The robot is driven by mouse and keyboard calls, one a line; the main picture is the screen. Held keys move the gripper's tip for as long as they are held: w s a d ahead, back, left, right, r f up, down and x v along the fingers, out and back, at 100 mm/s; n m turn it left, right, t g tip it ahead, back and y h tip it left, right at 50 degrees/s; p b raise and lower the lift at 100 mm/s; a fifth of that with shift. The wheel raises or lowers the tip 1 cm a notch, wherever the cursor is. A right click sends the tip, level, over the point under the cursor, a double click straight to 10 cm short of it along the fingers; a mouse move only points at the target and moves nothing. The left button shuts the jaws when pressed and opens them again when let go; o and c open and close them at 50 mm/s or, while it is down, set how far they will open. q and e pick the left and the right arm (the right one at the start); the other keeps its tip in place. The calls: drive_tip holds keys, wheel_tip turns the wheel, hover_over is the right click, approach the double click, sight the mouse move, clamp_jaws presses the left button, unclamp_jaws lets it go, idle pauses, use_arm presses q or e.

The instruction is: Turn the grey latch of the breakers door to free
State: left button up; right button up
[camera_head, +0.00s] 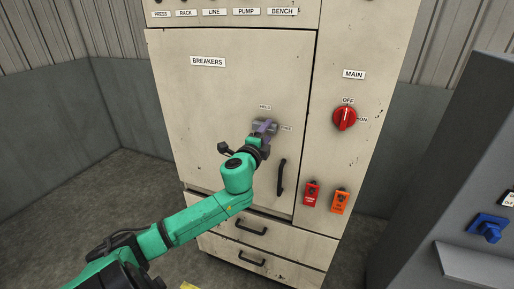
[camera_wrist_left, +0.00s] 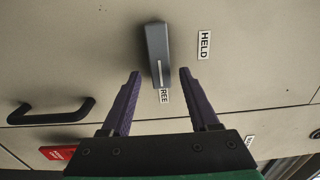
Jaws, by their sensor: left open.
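The breakers door (camera_head: 225,90) is shut on the beige cabinet. Its grey latch (camera_wrist_left: 156,50) is a bar with a white line at one end, and that end points at the partly covered FREE label (camera_wrist_left: 164,96). The HELD label (camera_wrist_left: 204,45) is off to one side of the bar. My left gripper (camera_wrist_left: 160,73) is open, with one purple finger on each side of the latch's marked end and a gap showing on both sides. In the head view the left gripper (camera_head: 263,127) is at the latch and covers part of it. My right gripper is not in view.
A black door handle (camera_head: 281,177) is below right of the latch. A red MAIN knob (camera_head: 345,118) and red (camera_head: 311,194) and orange (camera_head: 340,201) tags are on the right panel. Drawers (camera_head: 250,229) are below. A grey machine (camera_head: 450,160) stands at right.

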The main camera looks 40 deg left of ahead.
use_arm(q)
drive_tip(key=b+v, duration=0.2)
drive_tip(key=v, duration=1)
drive_tip(key=shift+s+d, duration=0.15)
drive_tip(key=shift+s, duration=0.15)
